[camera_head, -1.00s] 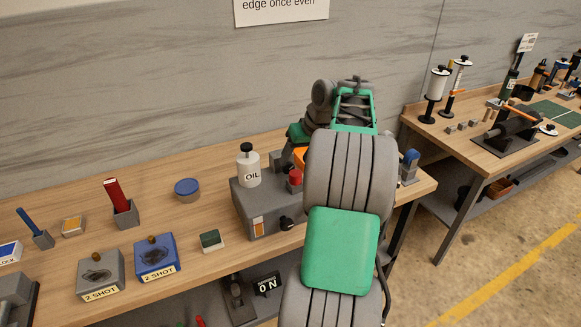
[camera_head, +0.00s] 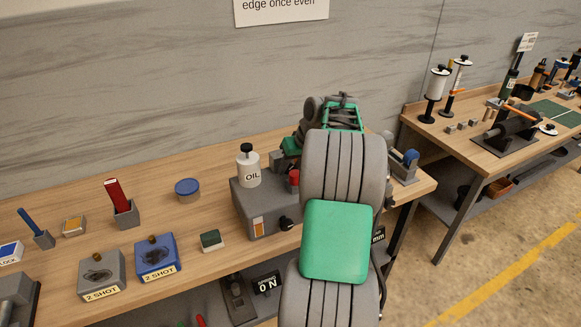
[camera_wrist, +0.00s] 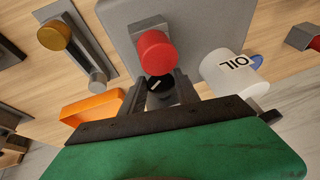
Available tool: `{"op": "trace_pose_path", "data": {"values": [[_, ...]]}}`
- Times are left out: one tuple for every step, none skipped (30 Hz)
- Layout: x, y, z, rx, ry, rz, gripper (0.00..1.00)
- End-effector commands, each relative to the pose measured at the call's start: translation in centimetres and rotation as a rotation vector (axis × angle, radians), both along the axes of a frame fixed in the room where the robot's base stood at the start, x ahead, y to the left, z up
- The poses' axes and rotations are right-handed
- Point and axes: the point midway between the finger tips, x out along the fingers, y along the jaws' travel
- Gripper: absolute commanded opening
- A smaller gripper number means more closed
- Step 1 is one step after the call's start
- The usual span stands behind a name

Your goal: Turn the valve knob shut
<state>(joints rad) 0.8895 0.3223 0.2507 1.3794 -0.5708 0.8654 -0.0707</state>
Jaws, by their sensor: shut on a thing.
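The grey box (camera_head: 262,218) stands on the bench in the head view and fills the top of the wrist view (camera_wrist: 195,20). A red round cap (camera_wrist: 156,52) stands up from it, in front of the fingers in the wrist view. A black knob with a white mark (camera_wrist: 159,88) sits between the two dark fingers of my gripper (camera_wrist: 160,82), which are shut on it. The red cap partly hides the knob and fingertips. In the head view my arm hides the gripper and this knob. Another black knob (camera_head: 287,223) shows on the box's front.
The white OIL bottle (camera_head: 249,166) stands close to my gripper, at right in the wrist view (camera_wrist: 231,72). An orange tray (camera_wrist: 92,107) and a grey fixture with a brass knob (camera_wrist: 54,36) lie to the left there. A blue-topped clamp (camera_head: 408,160) stands right of my arm.

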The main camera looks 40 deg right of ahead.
Motion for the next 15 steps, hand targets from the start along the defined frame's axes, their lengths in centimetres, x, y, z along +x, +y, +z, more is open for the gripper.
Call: {"op": "trace_pose_path", "data": {"values": [[0.00, -0.01, 0.01, 0.000, 0.000, 0.000, 0.21], [0.00, -0.01, 0.02, 0.000, 0.000, 0.000, 0.19], [0.00, -0.01, 0.02, 0.000, 0.000, 0.000, 0.15], [0.00, -0.01, 0.02, 0.000, 0.000, 0.000, 0.13], [0.00, -0.01, 0.02, 0.000, 0.000, 0.000, 0.10], [0.00, -0.01, 0.02, 0.000, 0.000, 0.000, 0.07], [0.00, -0.02, 0.03, 0.000, 0.000, 0.000, 0.05], [-0.01, -0.01, 0.03, 0.000, 0.000, 0.000, 0.02], [0.00, -0.02, 0.03, 0.000, 0.000, 0.000, 0.00], [0.00, -0.02, 0.03, 0.000, 0.000, 0.000, 0.00], [0.00, -0.02, 0.03, -0.001, 0.000, 0.000, 0.00], [0.00, -0.01, 0.01, -0.001, -0.001, -0.001, 0.00], [0.01, -0.01, -0.02, -0.002, 0.000, 0.000, 0.00], [0.02, 0.00, -0.07, -0.004, 0.000, -0.001, 0.00], [0.03, 0.01, -0.14, -0.008, 0.002, 0.000, 0.00]]}}
